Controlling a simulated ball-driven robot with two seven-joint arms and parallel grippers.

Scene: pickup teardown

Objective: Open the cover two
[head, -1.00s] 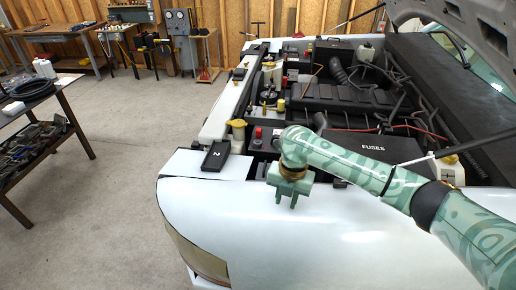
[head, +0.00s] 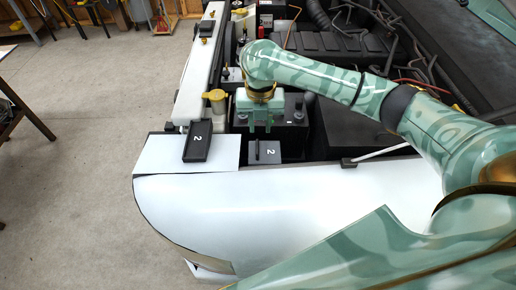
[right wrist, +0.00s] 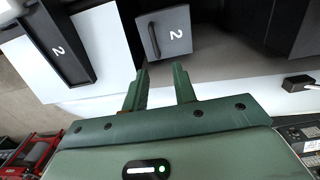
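The cover two (head: 265,152) is a dark grey square lid with a white 2 and a raised bar handle, at the front left of the engine bay. It looks closed. In the right wrist view the cover two (right wrist: 168,32) lies beyond the fingertips, its handle on its left side. My right gripper (head: 260,128) is just behind the cover in the head view. In the right wrist view my right gripper (right wrist: 160,82) has its fingers apart with nothing between them, clear of the handle. My left gripper is not in view.
A black open tray (head: 198,142) marked 2 lies on the white panel left of the cover. A yellow cap (head: 215,96) and a dark battery-like block (head: 297,112) are close by. A prop rod's black foot (head: 348,163) is to the right. The white front panel (head: 260,205) is clear.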

